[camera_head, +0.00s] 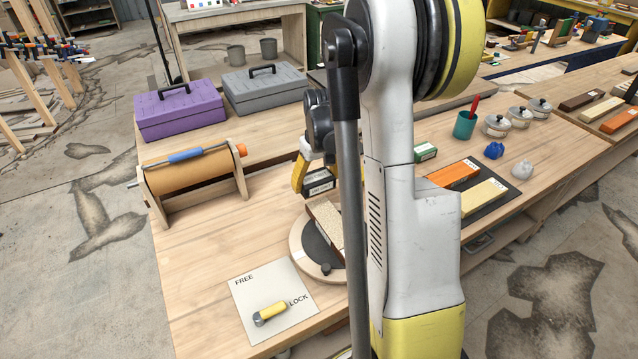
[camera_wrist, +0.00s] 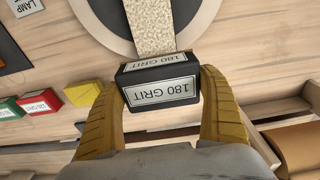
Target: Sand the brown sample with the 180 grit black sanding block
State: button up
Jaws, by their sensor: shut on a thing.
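My gripper (camera_wrist: 160,95) is shut on the black sanding block (camera_wrist: 165,92), whose labels read 180 GRIT. In the head view, the yellow fingers (camera_head: 300,175) hold the black block (camera_head: 320,188) just behind the round disk. A speckled beige strip (camera_wrist: 162,25) lies on the disk (camera_wrist: 205,12), with its end close to the block; I cannot tell if they touch. In the head view, the strip (camera_head: 326,218) is partly hidden by my arm. A dark brown strip (camera_head: 580,102) lies on the bench at the far right.
A panel marked FREE and LOCK (camera_head: 250,285) bears a yellow-handled lever (camera_head: 270,312) pointing toward LOCK. A brown roll (camera_head: 190,170) stands at left, with purple (camera_head: 180,108) and grey (camera_head: 265,88) toolboxes behind. Coloured blocks (camera_wrist: 38,102) sit beside the gripper.

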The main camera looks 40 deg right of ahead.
jog(key=shift+r+p, duration=0.8)
jog(key=shift+r, duration=0.7)
